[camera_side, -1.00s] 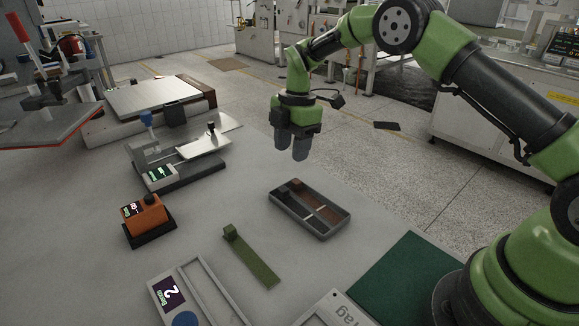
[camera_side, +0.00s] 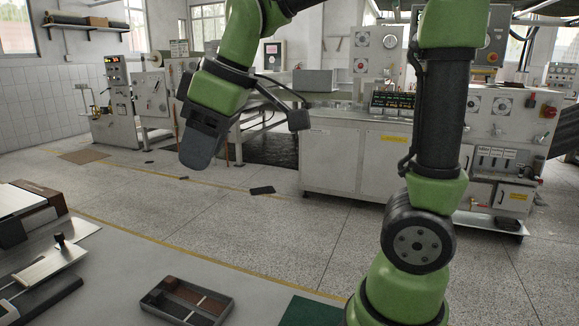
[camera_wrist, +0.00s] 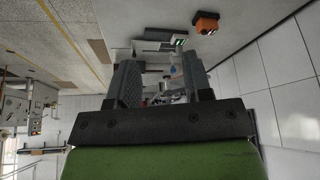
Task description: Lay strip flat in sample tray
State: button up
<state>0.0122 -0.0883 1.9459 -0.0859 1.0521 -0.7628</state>
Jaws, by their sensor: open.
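The sample tray (camera_side: 227,308) is at the bottom of the side view, partly cut by the frame edge. It is a grey divided tray with brown and dark compartments and a pale divider. My gripper (camera_side: 202,148) is well above and beyond the tray in the picture, tilted downward. In the wrist view my gripper (camera_wrist: 160,80) has its two dark fingers well apart, with nothing held between them. The green strip is outside the side view, and I cannot make it out in the wrist view.
A dark green mat (camera_side: 308,313) lies right of the tray. A metal-topped device (camera_side: 45,268) stands at the left of the table. An orange device (camera_wrist: 206,23) shows in the wrist view. Machine cabinets (camera_side: 345,155) stand behind, across open floor.

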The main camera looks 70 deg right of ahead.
jog(key=s+f+m+t, duration=0.1)
jog(key=s+m+t, duration=0.1)
jog(key=s+m, duration=0.6)
jog(key=s, duration=0.4)
jog(key=shift+s+a+t, duration=0.15)
jog(key=shift+a+t, duration=0.1)
jog(key=shift+t, duration=0.15)
jog(key=shift+f, duration=0.1)
